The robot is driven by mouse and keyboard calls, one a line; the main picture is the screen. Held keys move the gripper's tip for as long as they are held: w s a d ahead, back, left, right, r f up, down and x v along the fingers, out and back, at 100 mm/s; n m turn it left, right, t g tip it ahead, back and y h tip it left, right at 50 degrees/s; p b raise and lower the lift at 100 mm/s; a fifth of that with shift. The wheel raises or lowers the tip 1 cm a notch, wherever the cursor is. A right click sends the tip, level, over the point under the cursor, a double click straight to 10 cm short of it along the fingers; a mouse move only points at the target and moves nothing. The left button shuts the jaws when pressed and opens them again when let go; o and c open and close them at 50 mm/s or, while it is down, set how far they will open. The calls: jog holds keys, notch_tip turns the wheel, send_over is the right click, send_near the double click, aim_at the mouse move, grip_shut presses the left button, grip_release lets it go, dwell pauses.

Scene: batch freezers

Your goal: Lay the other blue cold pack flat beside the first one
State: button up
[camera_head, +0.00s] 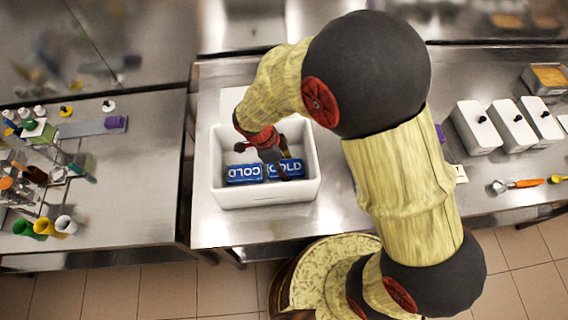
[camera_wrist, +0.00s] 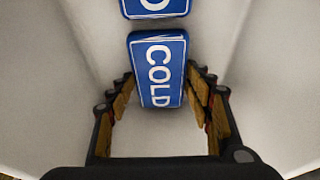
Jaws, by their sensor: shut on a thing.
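Two blue cold packs marked COLD are inside a white open box (camera_head: 216,182). The left pack (camera_head: 244,174) lies flat on the box floor; it also shows at the top edge of the wrist view (camera_wrist: 155,8). The right pack (camera_head: 291,169) is level and end to end with it, with a narrow gap between them; in the wrist view it is the nearer pack (camera_wrist: 158,70). My gripper (camera_head: 278,165) reaches down into the box, shut on the right pack, with a finger on each long side (camera_wrist: 160,88). Whether this pack touches the floor, I cannot tell.
The box walls stand close around my gripper. Lidded white containers (camera_head: 475,128) and an orange-handled scoop (camera_head: 525,184) are on the counter to the right. Bottles and coloured cups (camera_head: 44,226) stand on the left table. Bare steel (camera_head: 235,230) shows in front of the box.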

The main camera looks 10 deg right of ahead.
jog(key=o, duration=1.5)
jog(key=shift+o, duration=1.1)
jog(key=o, duration=0.3)
jog(key=shift+r, duration=0.15)
jog(key=shift+r+p, duration=4.35)
jog(key=shift+r, duration=4.1)
